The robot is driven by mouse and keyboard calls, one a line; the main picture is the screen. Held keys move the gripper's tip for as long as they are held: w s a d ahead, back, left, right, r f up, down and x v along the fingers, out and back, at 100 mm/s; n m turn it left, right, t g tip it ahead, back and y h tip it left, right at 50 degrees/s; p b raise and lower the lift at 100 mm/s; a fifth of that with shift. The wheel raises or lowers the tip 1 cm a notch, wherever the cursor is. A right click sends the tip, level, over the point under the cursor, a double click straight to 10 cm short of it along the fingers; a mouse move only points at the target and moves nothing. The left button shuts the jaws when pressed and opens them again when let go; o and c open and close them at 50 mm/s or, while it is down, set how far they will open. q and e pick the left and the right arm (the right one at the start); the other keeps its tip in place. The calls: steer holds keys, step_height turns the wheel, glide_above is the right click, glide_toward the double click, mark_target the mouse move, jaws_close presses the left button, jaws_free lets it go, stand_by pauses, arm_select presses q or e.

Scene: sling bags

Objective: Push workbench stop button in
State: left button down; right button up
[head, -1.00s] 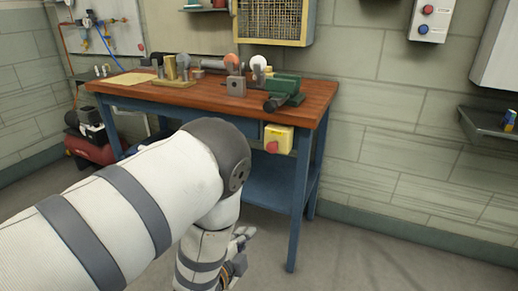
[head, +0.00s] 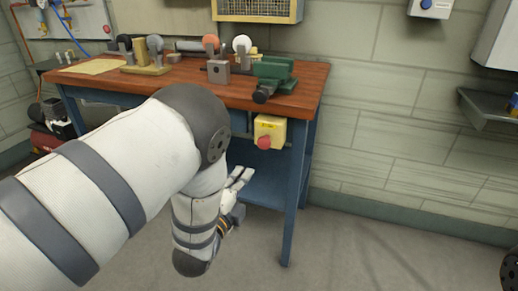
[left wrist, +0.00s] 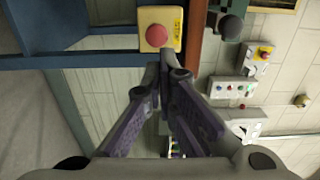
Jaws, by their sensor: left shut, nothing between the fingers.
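The stop button is a red mushroom knob (head: 264,143) on a yellow box (head: 270,129) fixed to the front of the workbench (head: 190,88), near its right front leg. In the left wrist view the red knob (left wrist: 156,36) sits on the yellow box (left wrist: 160,15) at the top middle, just beyond the fingertips. My left gripper (head: 245,174) is shut and empty, below and a little left of the knob in the head view. In the left wrist view its closed fingers (left wrist: 166,56) point toward the box. A gap to the knob shows in the head view. My right gripper is not in view.
A green vise (head: 272,78) stands on the bench top above the box. The blue bench leg (head: 296,195) is just right of my gripper. Open floor (head: 365,255) lies to the right. A dark shelf (head: 490,108) hangs on the right wall.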

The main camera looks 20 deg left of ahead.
mark_target(262, 143)
arm_select(q)
steer(key=w, duration=0.6)
steer(key=w+b, duration=0.1)
steer(key=w, duration=0.4)
steer(key=shift+w+d+f+b, duration=0.15)
steer(key=shift+w+d+b, duration=0.05)
steer(key=shift+w+b, duration=0.15)
steer(key=shift+w, duration=0.5)
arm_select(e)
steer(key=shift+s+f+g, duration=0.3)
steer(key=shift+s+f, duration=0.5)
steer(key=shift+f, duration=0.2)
arm_select(q)
steer(key=shift+w+f+b, duration=0.15)
steer(key=shift+w+b, duration=0.45)
steer(key=shift+w, duration=0.25)
steer(key=shift+w+r, duration=0.1)
steer(key=shift+r, duration=0.2)
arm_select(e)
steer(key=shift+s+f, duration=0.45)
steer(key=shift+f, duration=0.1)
